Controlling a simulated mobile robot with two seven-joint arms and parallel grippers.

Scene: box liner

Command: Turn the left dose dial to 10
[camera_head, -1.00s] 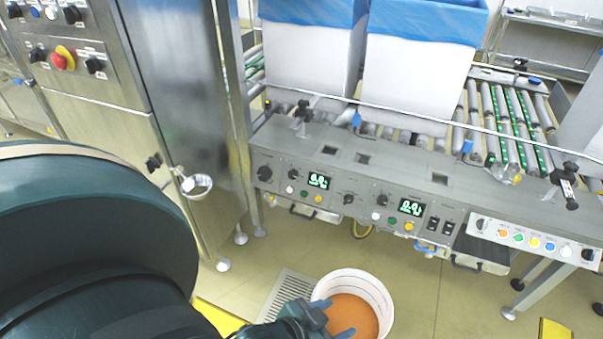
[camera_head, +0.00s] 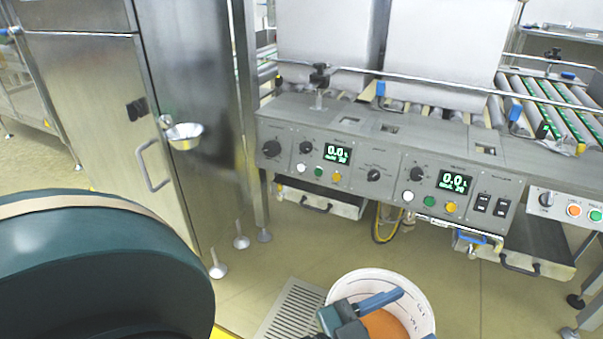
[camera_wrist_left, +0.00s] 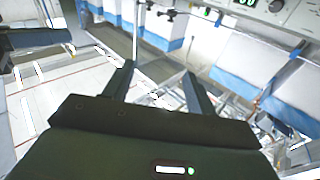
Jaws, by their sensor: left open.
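The control panel on the grey machine front carries a left display (camera_head: 338,153) reading 0.0. Black dials show around it: a large one (camera_head: 271,149) at the far left, a smaller one (camera_head: 306,148) beside the display and another (camera_head: 373,175) to its right. The labels are too small to read, so I cannot tell which is the left dose dial. My right gripper is not seen.
Open floor lies below the panel.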

